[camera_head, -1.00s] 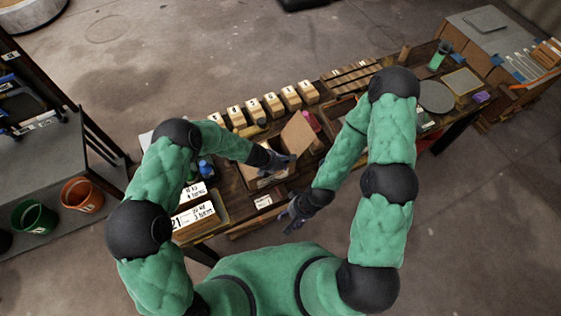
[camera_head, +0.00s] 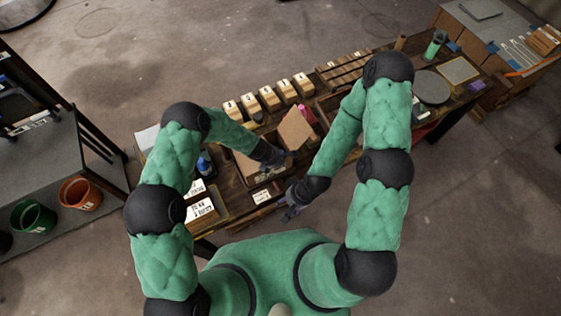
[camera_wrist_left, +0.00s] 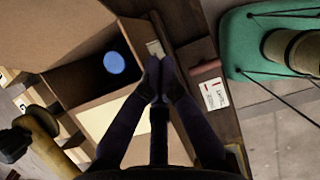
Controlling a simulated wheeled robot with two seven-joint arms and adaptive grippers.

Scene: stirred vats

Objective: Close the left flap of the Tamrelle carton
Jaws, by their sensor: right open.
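The brown carton (camera_head: 243,166) stands open on the bench in the head view, partly hidden behind my left forearm. One tall flap (camera_head: 295,129) stands raised at its right side. In the left wrist view the carton's dark inside (camera_wrist_left: 82,80) shows a round blue spot, with a large brown panel at upper left and a paler panel below. My left gripper (camera_head: 284,158) is at the carton's near right edge; in its wrist view its dark fingertips (camera_wrist_left: 160,70) are together over the carton's edge, with nothing seen between them. My right gripper (camera_head: 290,208) is open near the bench's front edge, apart from the carton.
A row of small numbered wooden blocks (camera_head: 268,98) stands behind the carton. Labelled cards (camera_head: 201,208) lie at the bench's left end. A round grey plate (camera_head: 430,87) and a green cup (camera_head: 434,45) are farther right. Green and orange buckets (camera_head: 80,194) stand at left.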

